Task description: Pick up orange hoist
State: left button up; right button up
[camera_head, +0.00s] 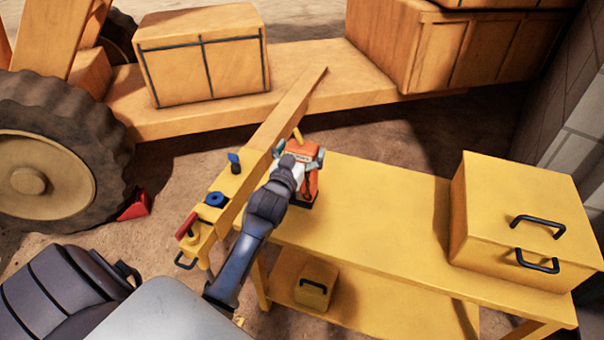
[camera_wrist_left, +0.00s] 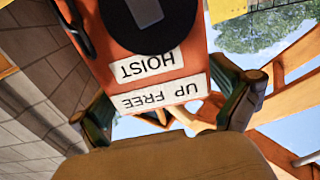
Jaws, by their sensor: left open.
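The orange hoist (camera_head: 303,152) stands at the left end of the yellow table (camera_head: 365,215) in the head view. My left gripper (camera_head: 298,162) is at the hoist, with its fingers on either side of it. In the left wrist view the hoist (camera_wrist_left: 155,62) fills the upper middle, with "HOIST" and "UP FREE" labels upside down and a black round part. My left gripper (camera_wrist_left: 170,118) is open there, its two fingers spread to either side of the hoist's labelled end. Whether the fingers touch it is unclear. My right gripper is not in view.
A yellow toolbox (camera_head: 520,225) with black handles sits at the table's right end. A smaller yellow box (camera_head: 315,286) is on the lower shelf. A yellow beam (camera_head: 262,150) with blue and red fittings runs beside the table's left end. The table's middle is clear.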

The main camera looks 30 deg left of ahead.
pick_arm(q)
jog(key=shift+c, duration=0.2)
jog(key=c, duration=1.3)
jog(key=shift+w+r, duration=0.1)
jog(key=shift+r, duration=0.1)
jog(key=shift+c, duration=1.2)
jog(key=shift+r, duration=0.15)
